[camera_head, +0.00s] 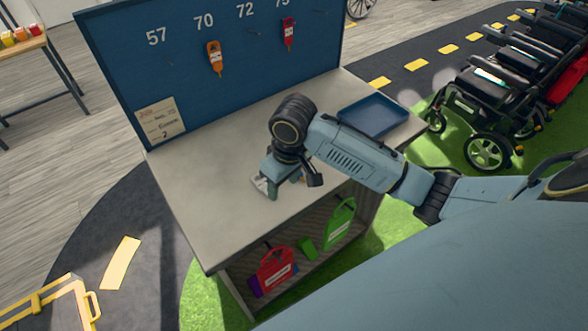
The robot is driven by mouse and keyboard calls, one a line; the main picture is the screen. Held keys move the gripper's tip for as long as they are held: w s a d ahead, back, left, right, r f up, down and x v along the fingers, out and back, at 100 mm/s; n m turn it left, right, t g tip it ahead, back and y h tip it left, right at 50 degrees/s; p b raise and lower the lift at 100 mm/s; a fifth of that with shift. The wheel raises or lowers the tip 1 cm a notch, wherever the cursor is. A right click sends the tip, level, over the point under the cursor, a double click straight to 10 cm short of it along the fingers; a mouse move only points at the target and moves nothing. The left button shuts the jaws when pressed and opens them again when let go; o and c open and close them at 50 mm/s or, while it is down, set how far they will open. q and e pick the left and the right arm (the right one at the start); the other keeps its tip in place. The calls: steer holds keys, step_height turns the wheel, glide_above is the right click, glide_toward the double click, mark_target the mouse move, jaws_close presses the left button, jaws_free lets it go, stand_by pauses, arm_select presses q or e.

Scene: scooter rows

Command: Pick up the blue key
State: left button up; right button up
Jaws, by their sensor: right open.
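My right gripper (288,184) is over the grey counter in front of the blue key board (125,45). It points down and its jaws are open. I cannot make out a blue key; the gripper and wrist hide part of the counter, and small bits of something show by the fingers, too small to tell. An orange key tag (214,58) hangs under number 70 and a red key tag (289,33) hangs further right on the board. The hooks under 57 and 72 look bare. My left gripper is not in view.
A blue tray (373,115) lies on the counter's right end. A paper note (160,119) is on the board's lower left. Red (277,268) and green (341,224) tagged items are on the shelf below. Mobility scooters (505,88) stand at right. The counter's left part is clear.

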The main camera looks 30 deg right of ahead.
steer(key=w+d+r+m+g+h, duration=0.1)
steer(key=w+d+r+m, duration=0.1)
steer(key=w+d+r, duration=0.45)
steer(key=f, duration=0.8)
steer(key=d+f, duration=0.1)
steer(key=f, duration=0.4)
steer(key=shift+s, duration=0.1)
steer(key=shift+r, duration=0.1)
steer(key=c, duration=0.9)
step_height(320, 180, up, 10)
